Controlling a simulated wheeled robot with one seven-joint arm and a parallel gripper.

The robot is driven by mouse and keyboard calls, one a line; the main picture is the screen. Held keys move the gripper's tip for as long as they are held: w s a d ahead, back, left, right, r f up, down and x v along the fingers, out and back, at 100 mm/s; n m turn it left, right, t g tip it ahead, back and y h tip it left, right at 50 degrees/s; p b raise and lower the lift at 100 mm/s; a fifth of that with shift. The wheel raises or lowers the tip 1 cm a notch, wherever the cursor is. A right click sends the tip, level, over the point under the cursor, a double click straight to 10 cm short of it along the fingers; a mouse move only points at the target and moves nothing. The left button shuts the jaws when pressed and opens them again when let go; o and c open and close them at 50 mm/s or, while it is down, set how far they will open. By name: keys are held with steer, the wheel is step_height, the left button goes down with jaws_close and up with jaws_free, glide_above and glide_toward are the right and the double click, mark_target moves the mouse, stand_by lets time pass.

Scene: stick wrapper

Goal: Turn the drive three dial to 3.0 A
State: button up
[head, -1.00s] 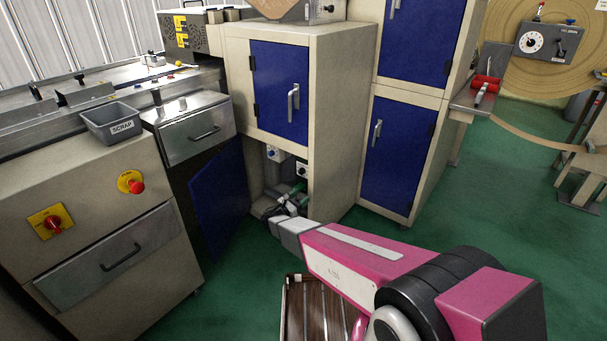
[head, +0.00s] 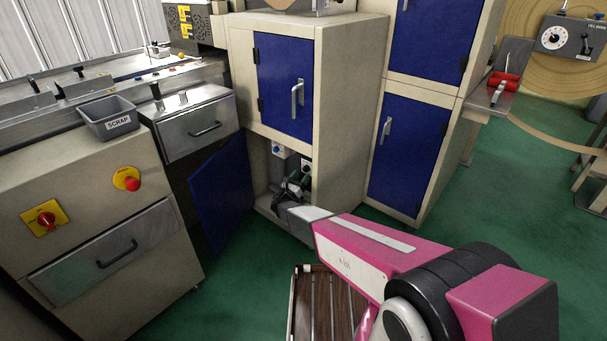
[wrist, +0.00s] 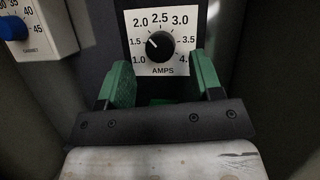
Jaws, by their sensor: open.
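In the wrist view a white plate marked AMPS carries a round black dial (wrist: 160,45) with numbers from 1.0 upward, including 3.0. Its white pointer line faces up and left, roughly between 1.5 and 2.0. My gripper (wrist: 162,80) has two green fingers spread apart, one on each side below the dial, with nothing between them. The knob looks clear of both fingers. In the head view my gripper (head: 296,184) reaches into the open lower compartment, just below a partly hidden small white dial plate (head: 306,164).
A second white plate with a blue knob (wrist: 12,28) sits to the left of the dial. The compartment's blue door (head: 222,195) hangs open on the left. The cabinet's side wall (head: 343,120) stands close on the right.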

mark_target(306, 169)
steer(key=shift+x, duration=1.4)
steer(key=c, duration=0.9)
